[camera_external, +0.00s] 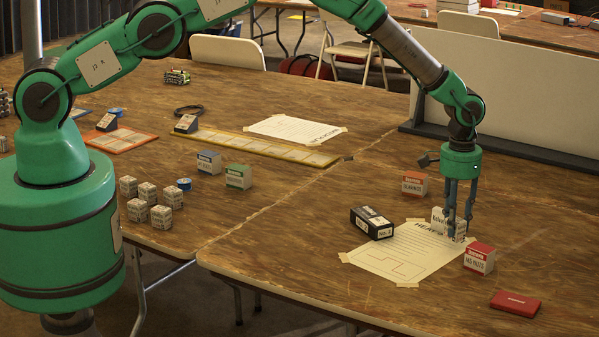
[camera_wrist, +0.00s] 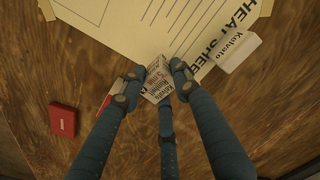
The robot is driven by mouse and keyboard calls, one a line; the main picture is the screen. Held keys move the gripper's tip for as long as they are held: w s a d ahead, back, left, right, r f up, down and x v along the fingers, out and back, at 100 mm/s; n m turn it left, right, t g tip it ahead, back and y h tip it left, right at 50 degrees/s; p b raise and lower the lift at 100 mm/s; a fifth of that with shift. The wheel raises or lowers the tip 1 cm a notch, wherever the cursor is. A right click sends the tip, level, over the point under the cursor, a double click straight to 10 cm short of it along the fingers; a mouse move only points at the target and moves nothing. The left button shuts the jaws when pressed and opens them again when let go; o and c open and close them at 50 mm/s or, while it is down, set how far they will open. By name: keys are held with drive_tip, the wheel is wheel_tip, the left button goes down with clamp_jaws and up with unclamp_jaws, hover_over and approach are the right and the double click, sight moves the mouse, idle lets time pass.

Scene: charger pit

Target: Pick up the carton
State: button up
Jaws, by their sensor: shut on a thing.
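My three-fingered gripper (camera_external: 460,214) points down over the right end of the table. In the wrist view my gripper (camera_wrist: 155,84) has its fingers closed around a small white carton with dark and red print (camera_wrist: 157,83). In the external view the fingers partly hide this carton, and I cannot tell whether it touches the table. A second white carton, marked Kelvato (camera_wrist: 238,53), stands close beside it, apart from the fingers; it also shows in the external view (camera_external: 439,216).
A red-and-white box (camera_external: 479,259) stands close to the right of the gripper, with a flat red box (camera_external: 515,303) nearer the edge. A black box (camera_external: 371,223) lies by the taped sheet (camera_external: 395,258).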

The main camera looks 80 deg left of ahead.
drive_tip(key=shift+f, duration=1.75)
drive_tip(key=shift+f+b, duration=0.2)
drive_tip(key=shift+b, duration=0.1)
drive_tip(key=o, duration=1.1)
drive_tip(key=shift+r, duration=0.2)
wheel_tip(320, 180, up, 12)
drive_tip(key=shift+p, duration=0.6)
drive_tip(key=shift+r, duration=0.1)
